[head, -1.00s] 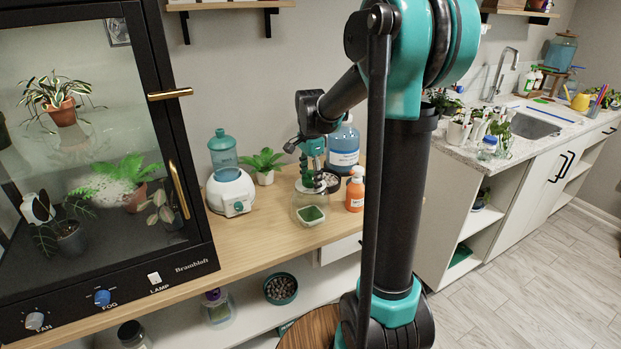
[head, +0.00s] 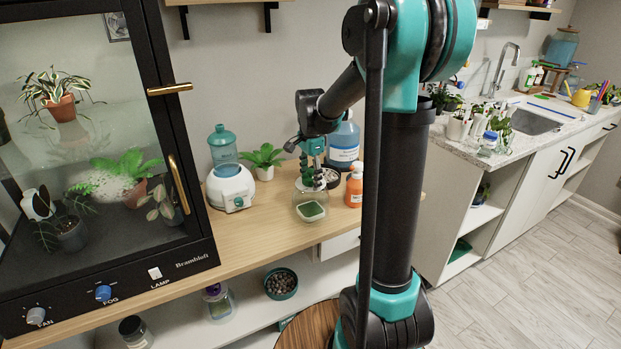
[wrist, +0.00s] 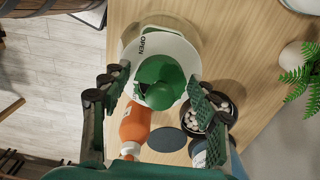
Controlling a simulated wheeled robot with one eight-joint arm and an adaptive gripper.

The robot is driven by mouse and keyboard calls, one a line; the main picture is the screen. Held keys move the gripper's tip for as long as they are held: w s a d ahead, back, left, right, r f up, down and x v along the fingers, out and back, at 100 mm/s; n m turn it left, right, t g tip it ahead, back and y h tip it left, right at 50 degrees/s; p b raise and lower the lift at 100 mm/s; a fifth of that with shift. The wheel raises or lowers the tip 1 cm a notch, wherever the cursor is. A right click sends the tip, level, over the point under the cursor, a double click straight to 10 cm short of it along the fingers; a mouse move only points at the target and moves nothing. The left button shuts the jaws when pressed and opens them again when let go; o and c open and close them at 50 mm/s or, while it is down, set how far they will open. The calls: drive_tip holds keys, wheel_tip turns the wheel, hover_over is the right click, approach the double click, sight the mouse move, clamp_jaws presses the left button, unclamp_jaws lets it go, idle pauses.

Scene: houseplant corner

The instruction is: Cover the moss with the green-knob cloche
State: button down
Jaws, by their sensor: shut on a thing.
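My gripper (head: 317,181) points down over the wooden counter and is shut on the green-knob cloche (head: 299,196), a clear dome. The green moss (head: 311,211) shows low in the dome's outline, near the counter's front edge. In the wrist view the moss (wrist: 163,70) is a green disc behind the knob, inside a pale ring marked OPEN. I cannot tell whether the dome's rim touches the counter.
An orange pump bottle (head: 354,190) and a dark bowl of white pebbles (wrist: 213,106) stand close by. A large blue bottle (head: 343,146) is behind. A white humidifier (head: 230,188) and a small plant (head: 263,158) stand left. A dark round disc (wrist: 167,139) lies near the bottle.

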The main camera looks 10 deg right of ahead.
drive_tip(key=shift+c, duration=1.9)
unclamp_jaws()
wheel_tip(320, 180, up, 12)
drive_tip(key=shift+f, duration=0.2)
drive_tip(key=s+d+f+n+t, duration=0.2)
drive_tip(key=s+f+n, duration=0.5)
drive_tip(key=s+f, duration=0.3)
drive_tip(key=s+d+f+n+t, duration=0.2)
drive_tip(key=s+f+n, duration=0.5)
drive_tip(key=s+f, duration=0.3)
drive_tip(key=shift+s, duration=1)
